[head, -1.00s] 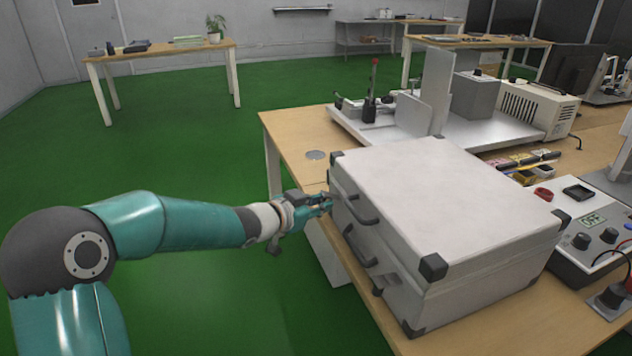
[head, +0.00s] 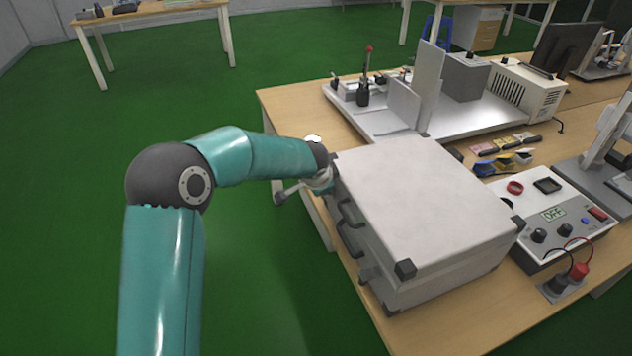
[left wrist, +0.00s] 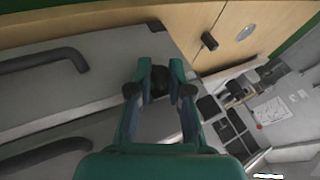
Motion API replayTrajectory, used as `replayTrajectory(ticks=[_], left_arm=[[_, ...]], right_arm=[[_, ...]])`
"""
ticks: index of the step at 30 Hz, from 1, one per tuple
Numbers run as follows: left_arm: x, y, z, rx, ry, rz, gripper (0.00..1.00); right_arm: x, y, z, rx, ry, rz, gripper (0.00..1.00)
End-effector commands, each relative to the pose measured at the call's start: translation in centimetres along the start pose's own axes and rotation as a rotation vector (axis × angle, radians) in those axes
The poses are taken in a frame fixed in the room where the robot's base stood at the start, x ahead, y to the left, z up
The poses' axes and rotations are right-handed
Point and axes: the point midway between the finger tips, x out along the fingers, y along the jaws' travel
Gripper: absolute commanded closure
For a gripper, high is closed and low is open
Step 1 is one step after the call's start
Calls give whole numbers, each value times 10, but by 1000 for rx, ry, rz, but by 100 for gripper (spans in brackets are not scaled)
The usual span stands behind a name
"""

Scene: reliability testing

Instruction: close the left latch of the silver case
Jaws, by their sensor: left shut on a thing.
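The silver case (head: 430,200) lies closed on the wooden table, its handled front face turned left. Its near latch (head: 369,275) sticks out from that face close to the near corner. My left gripper (head: 326,181) is at the far end of the front face, where the left latch is hidden behind it. In the left wrist view, my left gripper's fingertips (left wrist: 160,76) are close together around a small dark part beside the case (left wrist: 110,60), which looks like the left latch. The latch's exact position is not clear. My right gripper is not in view.
A metal fixture plate (head: 455,118) stands behind the case. A power supply box (head: 560,215) with leads stands to its right. The green floor (head: 265,275) left of the table is clear.

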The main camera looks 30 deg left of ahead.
Motion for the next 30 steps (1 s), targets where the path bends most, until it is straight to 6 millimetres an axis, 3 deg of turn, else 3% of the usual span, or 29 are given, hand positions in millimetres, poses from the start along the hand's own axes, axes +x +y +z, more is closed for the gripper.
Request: replayTrajectory(ticks=[9,26,27,30], left_arm=[[-3,-1,-10,72,-133,5,100],[-2,-1,-11,90,-166,4,100],[-2,-1,-12,90,-165,4,80],[-2,-1,-11,90,-166,4,63]], right_arm=[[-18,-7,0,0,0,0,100],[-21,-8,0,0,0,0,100],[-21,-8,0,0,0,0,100],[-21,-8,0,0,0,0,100]])
